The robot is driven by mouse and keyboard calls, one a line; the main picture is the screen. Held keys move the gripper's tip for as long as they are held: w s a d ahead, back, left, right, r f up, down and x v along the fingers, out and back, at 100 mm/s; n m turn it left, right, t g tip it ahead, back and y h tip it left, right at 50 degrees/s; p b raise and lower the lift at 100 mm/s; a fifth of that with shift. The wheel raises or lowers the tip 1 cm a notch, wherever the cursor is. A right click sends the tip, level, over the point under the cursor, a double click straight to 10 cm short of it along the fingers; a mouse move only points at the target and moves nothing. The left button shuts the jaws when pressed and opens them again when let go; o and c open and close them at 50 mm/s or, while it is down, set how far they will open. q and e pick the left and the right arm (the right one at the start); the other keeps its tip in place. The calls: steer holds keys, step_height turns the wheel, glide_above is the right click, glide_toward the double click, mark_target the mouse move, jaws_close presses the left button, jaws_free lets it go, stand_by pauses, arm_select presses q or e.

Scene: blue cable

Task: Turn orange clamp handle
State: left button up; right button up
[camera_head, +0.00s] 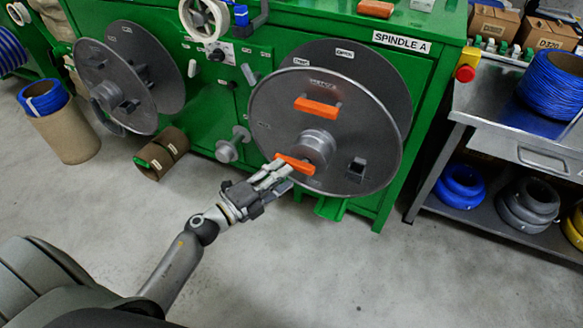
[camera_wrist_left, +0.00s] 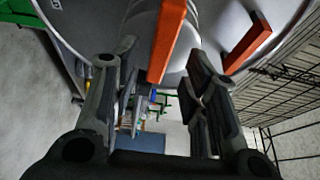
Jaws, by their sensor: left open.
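My left gripper (camera_head: 276,171) is open, at the handle's left end. In the left wrist view the orange bar (camera_wrist_left: 167,40) shows between the two spread fingers, nearer the upper edge; I cannot tell whether either finger touches it. A second orange handle (camera_head: 317,107) is fixed on the disc above the hub; an orange bar also shows at right in the wrist view (camera_wrist_left: 248,45). My right gripper is not in view.
The large grey disc (camera_head: 275,110) stands upright before the green machine (camera_head: 420,80) labelled SPINDLE A. A metal bench (camera_head: 545,158) with blue cable coils (camera_head: 552,85) is at right. A cardboard roll (camera_head: 160,153) lies at left. The grey floor in front is clear.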

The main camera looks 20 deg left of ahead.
mark_target(294, 164)
arm_select(q)
steer(key=shift+x, duration=2.15)
steer(key=shift+c, duration=0.5)
steer(key=shift+f, duration=0.1)
jaws_close()
